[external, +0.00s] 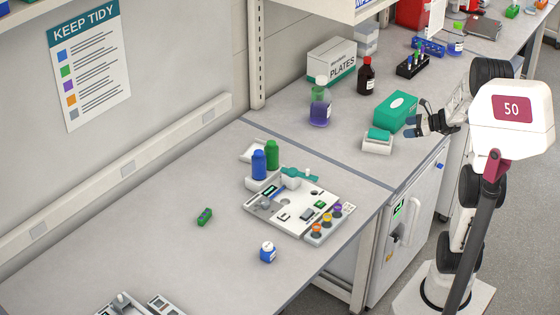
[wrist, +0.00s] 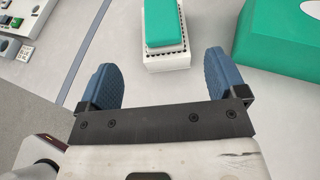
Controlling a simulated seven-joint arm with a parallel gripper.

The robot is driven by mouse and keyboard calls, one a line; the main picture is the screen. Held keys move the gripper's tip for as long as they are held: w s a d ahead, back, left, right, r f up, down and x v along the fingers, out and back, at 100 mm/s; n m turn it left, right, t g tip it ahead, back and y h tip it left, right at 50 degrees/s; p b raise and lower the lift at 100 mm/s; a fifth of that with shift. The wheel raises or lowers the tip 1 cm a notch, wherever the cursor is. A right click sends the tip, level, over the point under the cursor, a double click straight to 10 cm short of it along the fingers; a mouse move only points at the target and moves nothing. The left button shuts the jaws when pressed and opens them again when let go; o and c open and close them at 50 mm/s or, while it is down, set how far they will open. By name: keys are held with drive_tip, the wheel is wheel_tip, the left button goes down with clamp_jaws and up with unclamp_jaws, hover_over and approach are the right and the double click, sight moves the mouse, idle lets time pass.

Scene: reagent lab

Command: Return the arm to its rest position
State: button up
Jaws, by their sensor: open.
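My gripper (external: 412,126) is raised at the right of the external view, near the front edge of the bench. In the wrist view my gripper (wrist: 160,82) shows two blue fingers spread wide apart with nothing between them. Just beyond the fingertips, a white block with a teal top (wrist: 163,30) sits on the bench. The same block shows in the external view (external: 378,141), to the left of my gripper and apart from it.
A teal box (external: 396,110) stands close behind my gripper. A white device board (external: 285,213) with blue and green bottles lies mid-bench. A small blue jar (external: 268,252) and a green block (external: 205,216) are in front. The bench's left part is mostly clear.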

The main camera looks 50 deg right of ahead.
drive_tip(key=s+a+r+n+g+y, duration=0.1)
drive_tip(key=a+r+n+g, duration=0.25)
drive_tip(key=a+n, duration=0.6)
drive_tip(key=a+r+n+g+y, duration=0.15)
drive_tip(key=a+n+g, duration=0.25)
drive_tip(key=a, duration=1.1)
drive_tip(key=s+a+r+n+g+h, duration=0.1)
drive_tip(key=s+a+r+n+h, duration=0.1)
drive_tip(key=s+a+n+h, duration=0.2)
drive_tip(key=s+a+r+n+g+h, duration=0.1)
drive_tip(key=s+a+n+h, duration=0.3)
drive_tip(key=s+a+n, duration=0.7)
drive_tip(key=a+r+n, duration=0.1)
drive_tip(key=n, duration=0.1)
drive_tip(key=shift+s+r+n, duration=0.15)
drive_tip(key=shift+r+n, duration=0.15)
drive_tip(key=shift+n, duration=0.05)
